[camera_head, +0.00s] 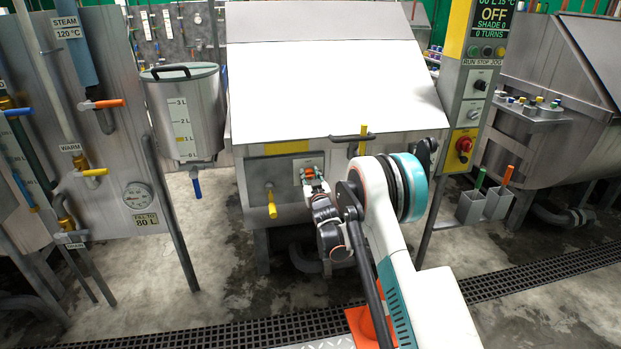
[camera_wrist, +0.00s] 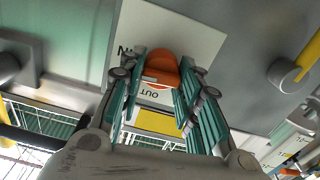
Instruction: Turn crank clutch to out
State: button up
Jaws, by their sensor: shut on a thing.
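The crank clutch is an orange knob (camera_head: 307,173) on a small white plate on the front of the steel dyeing drum. In the wrist view the orange knob (camera_wrist: 163,66) sits between my fingertips, with its plate (camera_wrist: 195,35) behind it. The plate reads OUT, upside down, just below the knob, and a partly covered mark that looks like IN at its left. My gripper (camera_head: 312,181) is at the plate, and in the wrist view its teal fingers (camera_wrist: 164,72) are shut on the knob. The knob's exact setting is hard to tell.
A yellow-handled lever (camera_head: 271,204) hangs left of the clutch plate. A crank with a yellow grip (camera_head: 364,138) sticks out above right. A control post with a red stop button (camera_head: 464,144) stands at the right. A floor grating (camera_head: 250,338) runs in front.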

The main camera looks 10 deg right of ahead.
jog(key=n, duration=0.4)
jog(key=shift+a, duration=0.1)
jog(key=n, duration=0.5)
jog(key=shift+f, duration=0.1)
jog(key=n, duration=0.4)
jog(key=shift+a, duration=0.1)
jog(key=shift+f+n, duration=0.15)
jog(key=shift+n, duration=1.65)
jog(key=o, duration=1)
jog(key=shift+o, duration=0.2)
jog(key=shift+s, duration=0.1)
jog(key=s, duration=1.1)
jog(key=shift+s, duration=0.4)
